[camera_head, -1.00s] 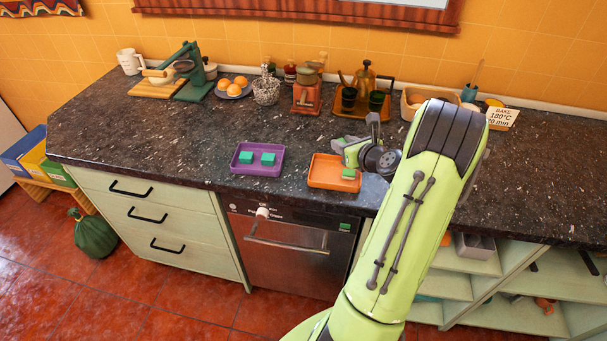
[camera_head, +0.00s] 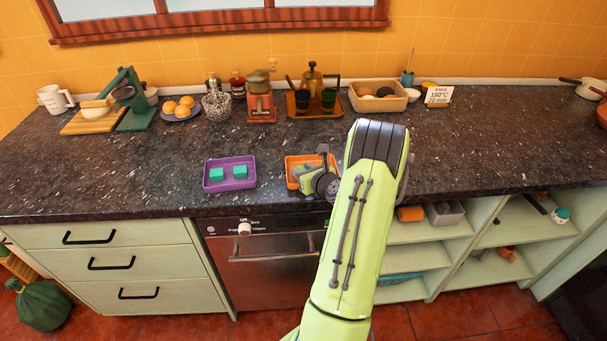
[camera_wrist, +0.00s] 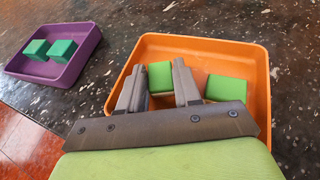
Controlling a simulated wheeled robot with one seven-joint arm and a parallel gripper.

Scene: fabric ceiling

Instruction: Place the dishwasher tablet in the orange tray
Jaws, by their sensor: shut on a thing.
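The orange tray (camera_wrist: 262,75) lies on the dark counter and also shows in the head view (camera_head: 290,161), partly hidden by my arm. My gripper (camera_wrist: 158,76) is over the tray, its fingers reaching inside the walls. It is shut on a green block-shaped dishwasher tablet (camera_wrist: 160,77), seen between the two fingers. A second green tablet (camera_wrist: 226,88) sits in the tray to the right, just beside the right finger. I cannot tell whether the held tablet touches the tray floor. In the head view my gripper (camera_head: 306,177) hides most of the tray's inside.
A purple tray (camera_head: 231,187) with two teal blocks (camera_wrist: 50,50) stands left of the orange tray. Behind are a red grinder (camera_head: 261,107), a brown tray with cups (camera_head: 292,113) and a wooden box (camera_head: 352,101). The counter to the right is mostly clear.

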